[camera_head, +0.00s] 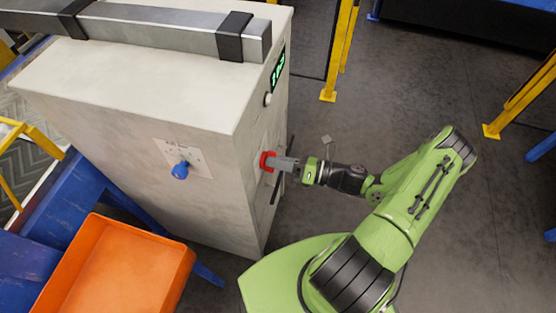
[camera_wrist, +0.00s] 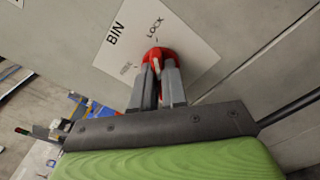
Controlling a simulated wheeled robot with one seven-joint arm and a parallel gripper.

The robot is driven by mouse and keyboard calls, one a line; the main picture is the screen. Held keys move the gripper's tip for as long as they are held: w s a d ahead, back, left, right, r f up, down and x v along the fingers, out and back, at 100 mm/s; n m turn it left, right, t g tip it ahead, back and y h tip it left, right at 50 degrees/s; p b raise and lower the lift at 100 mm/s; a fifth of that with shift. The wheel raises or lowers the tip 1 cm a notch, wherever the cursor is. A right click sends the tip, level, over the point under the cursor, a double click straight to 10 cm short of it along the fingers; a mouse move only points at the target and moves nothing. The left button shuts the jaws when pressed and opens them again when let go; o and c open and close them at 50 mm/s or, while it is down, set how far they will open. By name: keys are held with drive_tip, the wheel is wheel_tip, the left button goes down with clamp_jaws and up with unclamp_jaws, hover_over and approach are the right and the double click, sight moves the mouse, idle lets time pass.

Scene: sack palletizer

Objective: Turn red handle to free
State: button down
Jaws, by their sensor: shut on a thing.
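The red handle (camera_head: 267,161) is on the right side face of the pale cabinet (camera_head: 150,110). In the wrist view the red handle (camera_wrist: 158,55) sits on a white label plate (camera_wrist: 155,42) marked BIN and LOCK, with a third, fainter word at the lower left. My gripper (camera_head: 277,162) reaches the handle from the right. Its two grey fingers (camera_wrist: 158,75) are shut on the handle and hide much of it. The handle's top lies just under the word LOCK; its exact pointing is partly covered.
A blue knob (camera_head: 180,170) on a label is on the cabinet's front face. A green display (camera_head: 279,70) and a white button (camera_head: 267,99) are above the handle. An orange bin (camera_head: 120,270) stands at the lower left. Yellow posts (camera_head: 340,50) stand behind; the floor at right is open.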

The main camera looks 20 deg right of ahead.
drive_tip(key=shift+s+a+n+p, duration=0.1)
drive_tip(key=shift+s+n+p, duration=0.05)
drive_tip(key=shift+n, duration=4.15)
drive_tip(key=shift+s+a+n+p, duration=0.1)
drive_tip(key=shift+n+p, duration=0.05)
drive_tip(key=shift+n, duration=4.15)
drive_tip(key=shift+f, duration=0.1)
drive_tip(key=c, duration=1.2)
unclamp_jaws()
drive_tip(key=shift+o, duration=0.2)
drive_tip(key=shift+d, duration=0.15)
drive_tip(key=v, duration=1.5)
drive_tip(key=shift+s+d+p, duration=0.25)
drive_tip(key=shift+p, duration=0.1)
